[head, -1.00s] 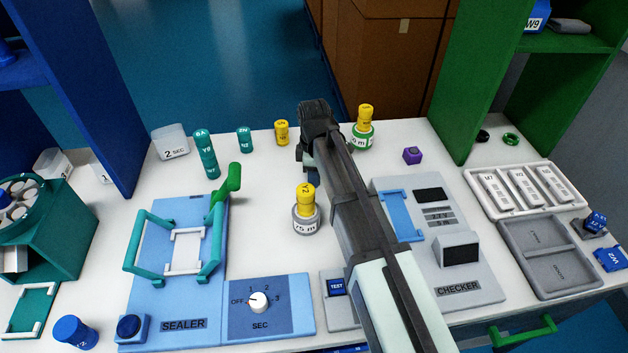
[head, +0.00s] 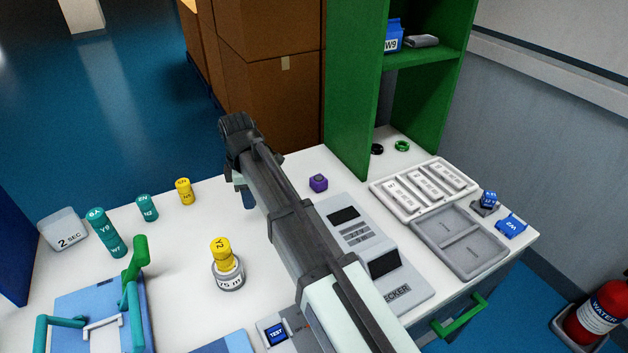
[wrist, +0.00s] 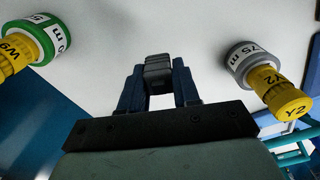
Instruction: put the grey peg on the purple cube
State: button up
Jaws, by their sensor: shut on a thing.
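The purple cube (head: 318,183) sits on the white table, just behind the checker and right of my arm in the head view. My gripper (wrist: 158,80) has two blue fingers shut on a grey block-like piece (wrist: 158,70), which looks like the grey peg. In the head view my gripper (head: 248,197) is over the back of the table, left of the cube and apart from it. My arm hides the held piece there. The cube does not show in the wrist view.
A grey ring with a yellow Y2 cylinder (head: 222,256) stands left of my arm. A green ring with a yellow cylinder (wrist: 38,40) is hidden in the head view. The checker (head: 355,245), white tray (head: 424,185) and green shelf (head: 350,90) lie to the right.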

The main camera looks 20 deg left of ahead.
jog(key=w+d+r+m, duration=0.1)
jog(key=w+d, duration=0.5)
jog(key=w, duration=0.3)
jog(key=w+d+r+m, duration=0.2)
jog(key=w+d, duration=0.3)
jog(key=w, duration=0.3)
jog(key=n, duration=0.6)
send_over(317, 179)
jog(key=shift+n, duration=0.3)
jog(key=shift+f, duration=4.5)
jog(key=shift+f, duration=0.1)
jog(key=o, duration=1)
jog(key=shift+o, duration=0.2)
notch_tip(317, 179, up, 12)
